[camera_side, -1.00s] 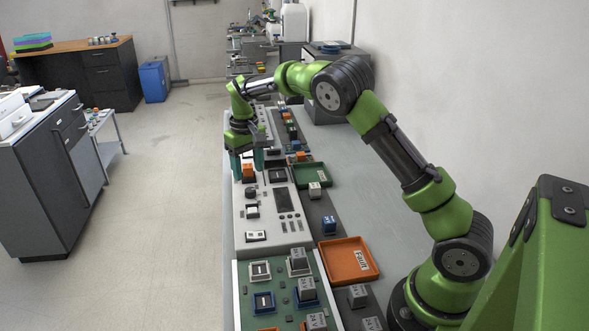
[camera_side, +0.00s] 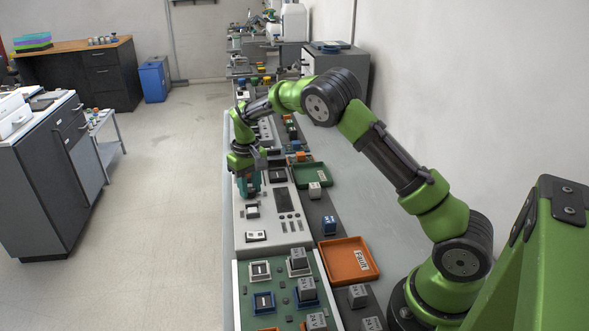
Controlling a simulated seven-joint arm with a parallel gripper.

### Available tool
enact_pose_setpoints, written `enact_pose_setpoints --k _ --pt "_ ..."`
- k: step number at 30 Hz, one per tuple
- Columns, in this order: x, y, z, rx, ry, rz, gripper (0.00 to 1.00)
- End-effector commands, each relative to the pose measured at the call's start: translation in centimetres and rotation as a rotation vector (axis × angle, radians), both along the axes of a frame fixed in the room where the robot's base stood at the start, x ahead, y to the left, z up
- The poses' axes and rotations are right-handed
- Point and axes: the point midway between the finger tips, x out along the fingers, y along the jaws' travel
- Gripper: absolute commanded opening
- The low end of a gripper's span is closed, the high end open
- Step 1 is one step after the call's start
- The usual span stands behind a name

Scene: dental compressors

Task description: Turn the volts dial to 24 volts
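A long white control panel (camera_side: 268,222) lies on the bench with a dark display, small buttons and several small framed modules. No volts marking or dial setting is readable.
A green board (camera_side: 278,282) with several grey blocks is in front. The grey bench at right is mostly clear.

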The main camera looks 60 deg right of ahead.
Motion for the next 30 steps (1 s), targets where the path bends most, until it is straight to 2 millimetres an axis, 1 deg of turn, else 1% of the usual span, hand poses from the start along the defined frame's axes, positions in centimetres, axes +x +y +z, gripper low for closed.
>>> enact_pose_setpoints --k 1,3,8,14,20,30 --pt "0.01 0.03 0.02 0.001 0.000 0.000 0.15" --pt "0.01 0.04 0.03 0.001 0.000 0.000 0.04" --pt "0.01 0.04 0.04 0.001 0.000 -0.006 0.03" --pt "0.02 0.05 0.05 0.001 0.000 -0.058 0.03" --pt "0.02 0.04 0.06 0.001 0.000 -0.185 0.03" --pt "0.01 0.03 0.06 0.001 -0.001 -0.499 0.03"
